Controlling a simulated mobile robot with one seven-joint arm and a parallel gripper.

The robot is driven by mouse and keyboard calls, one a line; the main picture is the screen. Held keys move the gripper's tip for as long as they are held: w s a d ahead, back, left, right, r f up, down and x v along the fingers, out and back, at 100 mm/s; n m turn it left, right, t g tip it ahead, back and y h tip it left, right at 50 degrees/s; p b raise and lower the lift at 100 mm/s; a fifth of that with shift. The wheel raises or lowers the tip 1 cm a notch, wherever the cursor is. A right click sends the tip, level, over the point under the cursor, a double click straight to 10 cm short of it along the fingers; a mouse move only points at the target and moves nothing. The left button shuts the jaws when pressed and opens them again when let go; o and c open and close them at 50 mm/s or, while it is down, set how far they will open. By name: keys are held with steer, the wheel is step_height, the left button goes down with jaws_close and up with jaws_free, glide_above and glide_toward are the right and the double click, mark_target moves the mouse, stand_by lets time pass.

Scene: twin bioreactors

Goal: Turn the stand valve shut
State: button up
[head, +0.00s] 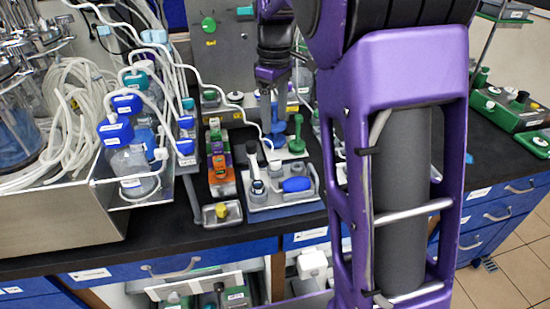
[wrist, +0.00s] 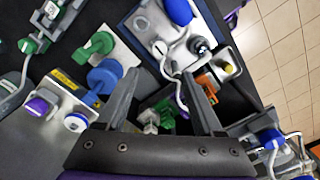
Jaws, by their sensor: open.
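My gripper (head: 271,92) hangs pointing down over the bench in the head view, its jaws apart and empty. In the wrist view the two fingers of my gripper (wrist: 161,74) are spread, with nothing held between them. Below it in the head view stand a blue valve-like knob (head: 279,124) and a green upright handle (head: 297,136). I cannot tell which of these is the stand valve.
A grey tray (head: 285,203) with a blue-handled part stands at the bench front. A metal tray (head: 180,190) with blue-capped bottles and tubing is at left. A grey panel (head: 240,50) rises behind. Green-based equipment (head: 505,113) stands at right.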

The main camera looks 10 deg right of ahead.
mark_target(275, 161)
step_height(275, 161, down, 12)
steer(key=shift+f+b, duration=0.2)
steer(key=shift+b, duration=0.9)
jaws_close()
